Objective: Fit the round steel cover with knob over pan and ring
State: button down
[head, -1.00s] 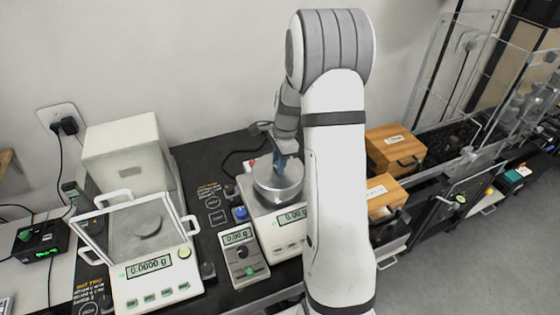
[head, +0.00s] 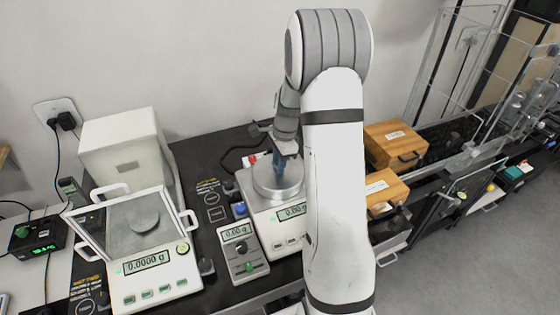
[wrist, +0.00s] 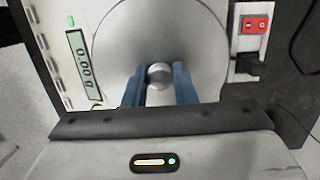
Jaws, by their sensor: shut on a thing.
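The round steel cover (head: 266,186) sits at the top of the white balance (head: 247,205), over its pan area. It also shows from above in the wrist view (wrist: 197,40), with its round knob (wrist: 160,75) in the middle. My gripper (head: 281,174) is above the cover, with its blue fingertips on either side of the knob. In the wrist view my gripper (wrist: 159,88) is shut on the knob. The pan and ring are hidden under the cover. I cannot tell whether the cover rests fully on them.
A second balance (head: 150,285) with a glass draft lid (head: 125,232) stands at the left. Wooden boxes (head: 385,187) are right of my arm. A red switch (wrist: 256,24) and black plug lie beside the balance.

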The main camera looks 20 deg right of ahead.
jog(key=shift+f, duration=0.15)
jog(key=c, duration=1.1)
grip_release()
jog(key=r, duration=0.4)
jog(key=d+r+b, duration=0.1)
jog(key=r, duration=0.2)
jog(key=shift+s+r, duration=0.15)
jog(key=shift+r, duration=0.4)
jog(key=s+a+r+n+t+h, duration=0.1)
jog(key=s+a+r+n, duration=0.65)
jog(key=s, duration=0.35)
jog(key=s+a+r+n+t, duration=0.2)
jog(key=s+a+n, duration=0.2)
jog(key=s+n, duration=0.6)
jog(key=s, duration=0.3)
jog(key=shift+s+a+h, duration=0.15)
jog(key=shift+s+h, duration=0.15)
jog(key=shift+s, duration=0.05)
